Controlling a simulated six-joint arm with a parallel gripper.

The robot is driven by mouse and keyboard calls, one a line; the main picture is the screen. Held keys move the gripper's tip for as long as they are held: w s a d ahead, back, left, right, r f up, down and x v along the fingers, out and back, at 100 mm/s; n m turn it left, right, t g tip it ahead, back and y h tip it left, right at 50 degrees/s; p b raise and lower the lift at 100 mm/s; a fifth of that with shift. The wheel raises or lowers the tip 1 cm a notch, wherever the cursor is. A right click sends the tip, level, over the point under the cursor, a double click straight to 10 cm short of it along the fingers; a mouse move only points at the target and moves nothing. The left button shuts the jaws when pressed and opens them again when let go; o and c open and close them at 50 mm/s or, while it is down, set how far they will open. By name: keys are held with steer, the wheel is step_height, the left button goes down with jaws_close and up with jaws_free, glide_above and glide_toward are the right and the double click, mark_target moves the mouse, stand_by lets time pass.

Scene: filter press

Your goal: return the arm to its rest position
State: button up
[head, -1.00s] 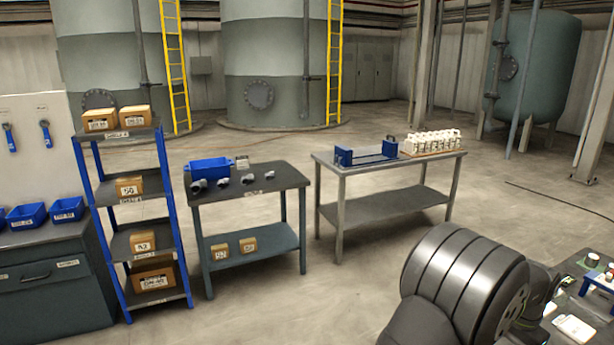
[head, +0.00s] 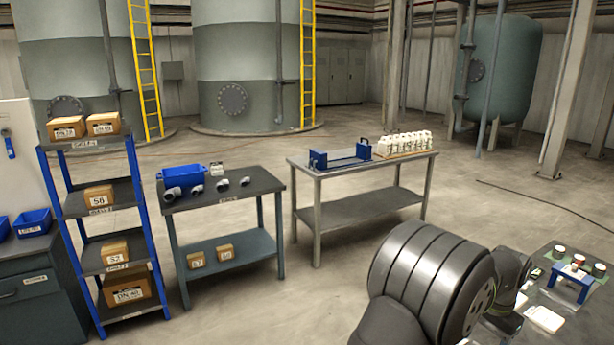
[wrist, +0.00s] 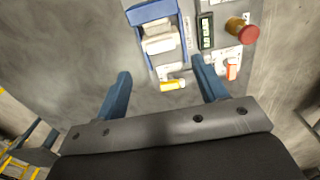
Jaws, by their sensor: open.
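My gripper (wrist: 164,90) shows in the wrist view with its two blue fingers apart and nothing between them. In the head view my dark arm fills the lower right, and the gripper itself cannot be made out there.
A bench at the right edge holds a small blue stand (head: 570,284) close to my arm. A shelf rack (head: 66,205) and a dark cart (head: 262,184) stand left. Open floor lies between.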

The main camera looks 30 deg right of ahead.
step_height(320, 180, down, 9)
steer(key=shift+r, duration=0.1)
steer(key=d, duration=0.3)
steer(key=shift+d+r, duration=0.15)
steer(key=shift+d, duration=0.2)
step_height(320, 180, up, 18)
steer(key=a+r+h, duration=0.3)
steer(key=a+r, duration=0.6)
steer(key=shift+w+a+h, duration=0.2)
steer(key=shift+a+h, duration=0.1)
steer(key=shift+a, duration=0.05)
steer(key=shift+r, duration=0.1)
